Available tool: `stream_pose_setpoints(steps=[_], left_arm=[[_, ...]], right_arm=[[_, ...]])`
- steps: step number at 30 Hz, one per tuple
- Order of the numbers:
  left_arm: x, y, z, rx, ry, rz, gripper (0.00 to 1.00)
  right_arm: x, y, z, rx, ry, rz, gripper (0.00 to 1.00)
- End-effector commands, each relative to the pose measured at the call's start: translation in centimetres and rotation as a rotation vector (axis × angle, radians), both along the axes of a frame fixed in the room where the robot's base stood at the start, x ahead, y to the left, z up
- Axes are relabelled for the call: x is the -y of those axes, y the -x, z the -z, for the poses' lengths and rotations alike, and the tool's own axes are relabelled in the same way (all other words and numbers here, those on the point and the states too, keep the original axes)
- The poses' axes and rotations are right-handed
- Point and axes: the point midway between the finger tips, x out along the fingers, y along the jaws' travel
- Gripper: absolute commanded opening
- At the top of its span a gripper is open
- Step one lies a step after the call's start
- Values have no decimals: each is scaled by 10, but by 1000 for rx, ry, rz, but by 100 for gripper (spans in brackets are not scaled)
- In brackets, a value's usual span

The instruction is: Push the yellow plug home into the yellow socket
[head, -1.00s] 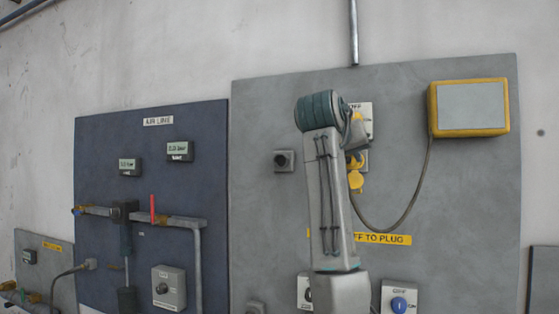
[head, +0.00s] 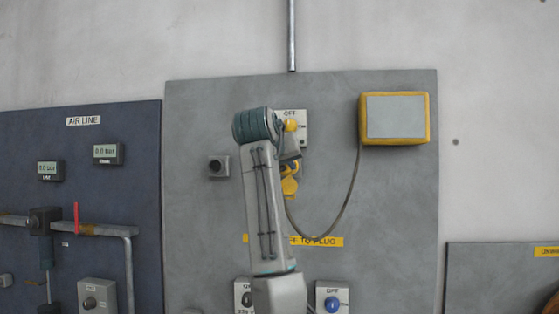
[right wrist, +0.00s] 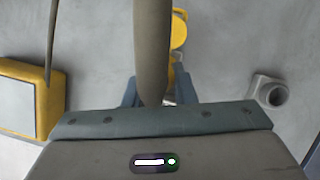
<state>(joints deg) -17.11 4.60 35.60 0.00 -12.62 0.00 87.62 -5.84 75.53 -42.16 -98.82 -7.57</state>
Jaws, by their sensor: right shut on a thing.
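My right gripper (right wrist: 157,93) is shut on the yellow plug, which is mostly hidden behind its thick grey cable (right wrist: 153,45) in the right wrist view. In the head view my right gripper (head: 291,150) is at the grey panel, partly behind my own arm. The yellow socket is largely covered by the gripper and cable; its round yellow lid (head: 289,187) hangs open below and also shows in the right wrist view (right wrist: 179,30). How deep the plug sits in the socket cannot be seen. My left gripper is out of view.
A yellow box (head: 394,118) with a grey face hangs to the right, and the cable (head: 351,195) loops down from it. A yellow knob (head: 290,125) marked OFF is just above the gripper. A small grey fitting (head: 218,166) is left of my arm. A blue knob (head: 332,304) is below.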

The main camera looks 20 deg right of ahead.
Motion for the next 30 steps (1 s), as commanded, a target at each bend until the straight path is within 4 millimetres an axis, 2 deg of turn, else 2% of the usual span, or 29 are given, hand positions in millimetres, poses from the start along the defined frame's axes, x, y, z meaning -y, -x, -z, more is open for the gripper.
stream_pose_setpoints(steps=[3, 8, 30], left_arm=[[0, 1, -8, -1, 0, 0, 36], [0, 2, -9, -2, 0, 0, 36], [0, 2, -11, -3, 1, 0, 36]], right_arm=[[5, -7, -3, 1, 0, 2, 0], [7, -11, -1, 1, 0, 0, 0], [7, -10, -1, 2, -1, 0, 0]])
